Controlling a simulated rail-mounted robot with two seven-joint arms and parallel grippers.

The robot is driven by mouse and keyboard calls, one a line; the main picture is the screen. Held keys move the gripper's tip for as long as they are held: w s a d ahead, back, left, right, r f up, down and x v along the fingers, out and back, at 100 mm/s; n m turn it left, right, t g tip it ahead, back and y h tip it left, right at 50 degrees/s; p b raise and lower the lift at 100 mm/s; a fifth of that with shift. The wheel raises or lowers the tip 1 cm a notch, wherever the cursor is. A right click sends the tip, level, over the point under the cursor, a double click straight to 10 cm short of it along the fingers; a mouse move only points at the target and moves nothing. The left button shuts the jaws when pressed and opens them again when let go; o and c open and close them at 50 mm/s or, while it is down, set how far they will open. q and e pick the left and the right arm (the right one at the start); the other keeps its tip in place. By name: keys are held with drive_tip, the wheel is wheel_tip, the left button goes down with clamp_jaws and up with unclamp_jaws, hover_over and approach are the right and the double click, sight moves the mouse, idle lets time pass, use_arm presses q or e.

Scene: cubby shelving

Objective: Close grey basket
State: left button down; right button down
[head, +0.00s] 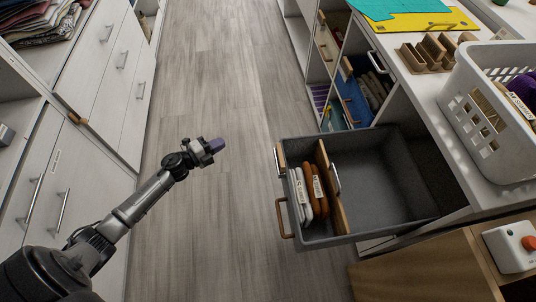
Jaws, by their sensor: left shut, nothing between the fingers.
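The grey basket (385,204) is a drawer-like bin pulled out of the right-hand shelving over the aisle. My right gripper is not in view.
White drawers with metal handles (62,212) line the left side. A white laundry basket (487,120) stands on the right counter. A blue bin (352,97) sits in a cubby farther back. The wooden floor (215,60) between is clear.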

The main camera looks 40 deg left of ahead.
use_arm(q)
drive_tip(key=s+d+r+m+g+h, duration=0.1)
drive_tip(key=s+d+m+g+h, duration=0.25)
drive_tip(key=d+m+h, duration=0.4)
drive_tip(key=b, duration=0.4)
approach(275, 154)
drive_tip(key=x, duration=0.5)
drive_tip(key=shift+w+d+f, duration=0.15)
drive_tip(key=shift+w+d, duration=0.05)
drive_tip(key=shift+n+b+x, duration=0.25)
drive_tip(key=shift+b+x, duration=0.15)
drive_tip(key=shift+x, duration=0.55)
